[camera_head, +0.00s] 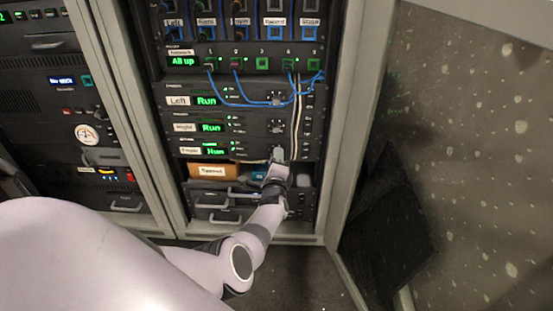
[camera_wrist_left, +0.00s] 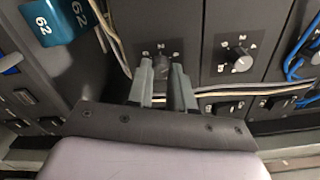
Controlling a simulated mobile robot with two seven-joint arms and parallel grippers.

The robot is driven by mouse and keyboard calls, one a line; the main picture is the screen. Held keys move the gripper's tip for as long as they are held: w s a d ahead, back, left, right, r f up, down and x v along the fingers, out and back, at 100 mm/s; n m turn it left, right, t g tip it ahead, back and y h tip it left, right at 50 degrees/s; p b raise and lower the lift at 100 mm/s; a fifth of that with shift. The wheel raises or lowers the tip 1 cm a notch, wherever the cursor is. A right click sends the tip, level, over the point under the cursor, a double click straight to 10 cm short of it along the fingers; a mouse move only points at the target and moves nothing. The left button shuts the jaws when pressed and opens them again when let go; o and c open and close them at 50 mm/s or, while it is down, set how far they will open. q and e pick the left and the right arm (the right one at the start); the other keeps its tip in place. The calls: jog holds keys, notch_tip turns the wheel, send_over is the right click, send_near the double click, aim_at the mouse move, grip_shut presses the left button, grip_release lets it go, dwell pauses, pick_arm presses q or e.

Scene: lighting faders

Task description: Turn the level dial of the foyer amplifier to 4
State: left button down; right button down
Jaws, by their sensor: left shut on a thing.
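The foyer amplifier (camera_head: 215,150) is the lowest of three like units in the open rack, with a green lit display reading what looks like "Run". Its level dial (camera_wrist_left: 162,60) sits between the two grey fingers of my left gripper (camera_wrist_left: 163,68) in the left wrist view. The fingers are closed on the dial. Printed marks show around it, but its pointer is hidden by the fingers. In the head view my left gripper (camera_head: 278,157) is at the right end of this amplifier and covers the dial. My right gripper is not seen.
The Right amplifier's dial (camera_wrist_left: 241,62) is close beside the fingers. Pale cables (camera_head: 297,120) run down the rack's right side, and blue cables (camera_head: 240,103) loop above.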

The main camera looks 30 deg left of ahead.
pick_arm(q)
jog(key=c, duration=1)
grip_release()
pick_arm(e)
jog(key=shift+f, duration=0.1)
pick_arm(q)
jog(key=p+v, duration=0.5)
jog(key=v, duration=0.2)
jog(key=shift+p, duration=0.3)
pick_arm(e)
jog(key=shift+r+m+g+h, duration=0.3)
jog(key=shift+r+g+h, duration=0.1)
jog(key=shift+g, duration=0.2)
pick_arm(q)
jog(key=shift+s, duration=0.15)
